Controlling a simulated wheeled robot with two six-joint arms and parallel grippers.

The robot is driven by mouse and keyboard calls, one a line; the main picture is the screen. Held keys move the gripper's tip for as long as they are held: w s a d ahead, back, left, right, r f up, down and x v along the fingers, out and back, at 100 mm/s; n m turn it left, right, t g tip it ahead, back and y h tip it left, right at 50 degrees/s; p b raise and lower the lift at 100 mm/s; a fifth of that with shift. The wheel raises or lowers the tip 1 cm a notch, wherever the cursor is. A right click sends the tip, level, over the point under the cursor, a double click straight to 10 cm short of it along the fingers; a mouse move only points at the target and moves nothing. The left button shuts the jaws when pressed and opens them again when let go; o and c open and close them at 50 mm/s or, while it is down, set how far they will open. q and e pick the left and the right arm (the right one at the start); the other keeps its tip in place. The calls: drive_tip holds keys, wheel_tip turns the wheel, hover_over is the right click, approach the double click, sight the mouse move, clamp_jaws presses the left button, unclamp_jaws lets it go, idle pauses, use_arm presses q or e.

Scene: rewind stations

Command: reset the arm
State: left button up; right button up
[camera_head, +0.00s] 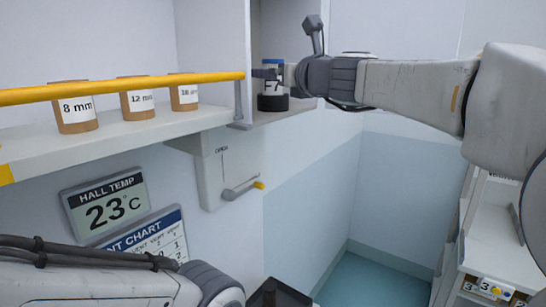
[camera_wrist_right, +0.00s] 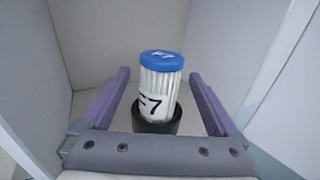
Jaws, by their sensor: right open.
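A white ribbed vial (camera_wrist_right: 158,88) with a blue cap and an "F7" label stands upright in a black round holder (camera_wrist_right: 160,122). In the head view the vial (camera_head: 273,84) is in a white wall cubby at the top centre, partly hidden by my gripper. My right gripper (camera_wrist_right: 158,76) is open, with one purple-grey finger on each side of the vial and visible gaps between. The right arm reaches in from the right, and its gripper (camera_head: 268,73) is also seen there. My left arm shows at the bottom left; its fingers are not visible.
The cubby's side walls (camera_head: 245,50) are close to the gripper. A shelf (camera_head: 110,142) with a yellow rail (camera_head: 120,88) holds brown jars at left. Below is a lever (camera_head: 243,190) marked OPEN. A white rack (camera_head: 490,245) stands at right.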

drive_tip(key=b+v, duration=0.1)
drive_tip(key=v, duration=0.9)
drive_tip(key=p+x, duration=0.1)
drive_tip(key=x, duration=0.8)
drive_tip(key=shift+w+a, duration=0.2)
drive_tip(key=shift+w, duration=0.15)
wheel_tip(320, 180, up, 10)
drive_tip(key=p, duration=1)
drive_tip(key=shift+w+r+p, duration=0.1)
drive_tip(key=shift+p, duration=0.25)
drive_tip(key=shift+a, duration=0.1)
